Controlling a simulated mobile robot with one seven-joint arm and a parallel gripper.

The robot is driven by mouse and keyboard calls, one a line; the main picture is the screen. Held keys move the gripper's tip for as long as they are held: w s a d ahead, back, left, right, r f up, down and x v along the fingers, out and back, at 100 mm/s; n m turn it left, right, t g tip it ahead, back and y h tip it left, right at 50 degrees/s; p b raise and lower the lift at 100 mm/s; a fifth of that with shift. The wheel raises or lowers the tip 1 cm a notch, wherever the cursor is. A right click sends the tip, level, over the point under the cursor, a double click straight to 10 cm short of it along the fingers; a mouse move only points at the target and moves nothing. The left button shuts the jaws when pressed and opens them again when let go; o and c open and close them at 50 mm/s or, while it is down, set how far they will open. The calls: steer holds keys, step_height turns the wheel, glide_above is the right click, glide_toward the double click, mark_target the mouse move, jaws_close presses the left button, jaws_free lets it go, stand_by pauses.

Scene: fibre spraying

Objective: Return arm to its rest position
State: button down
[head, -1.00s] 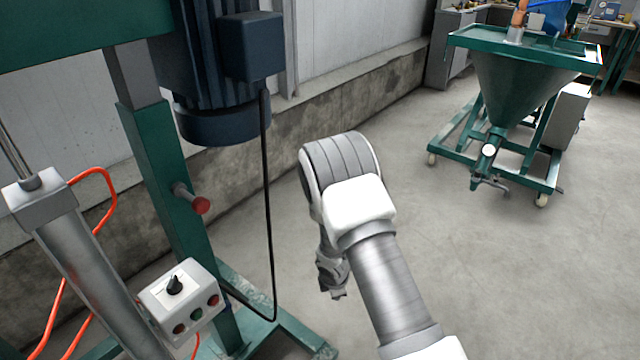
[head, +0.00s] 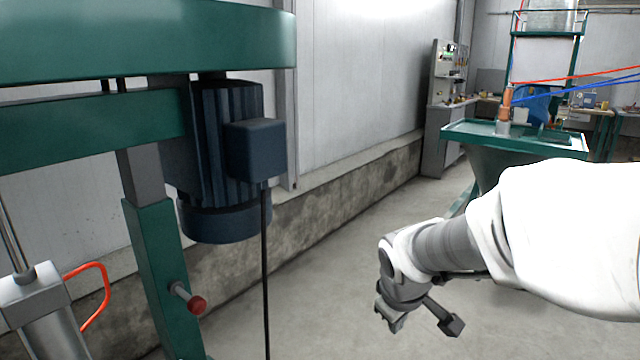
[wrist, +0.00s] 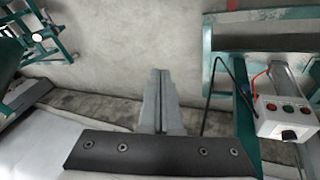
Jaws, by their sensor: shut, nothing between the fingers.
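My arm (head: 570,235) reaches in from the right edge of the head view, its white upper part large and close, and bends down to the wrist. My gripper (wrist: 160,75) shows in the wrist view with its two grey fingers together and nothing between them. In the head view the gripper end is small and hangs over the bare floor, clear of the machines. The fingertips are hard to make out there.
A green machine frame (head: 155,240) with a dark blue motor (head: 222,150) and a red-tipped knob (head: 196,305) stands at the left. A green hopper (head: 515,150) stands behind my arm. A control box (wrist: 284,119) shows in the wrist view. Concrete floor (head: 330,300) between is free.

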steer(key=s+r+m+t+y, duration=0.1)
steer(key=s+r+m, duration=0.3)
steer(key=s, duration=0.5)
steer(key=s+r+m, duration=0.3)
steer(key=s+r, duration=0.2)
steer(key=s, duration=0.4)
step_height(320, 180, up, 16)
steer(key=p, duration=1.6)
steer(key=shift+d, duration=0.2)
steer(key=shift+a, duration=0.2)
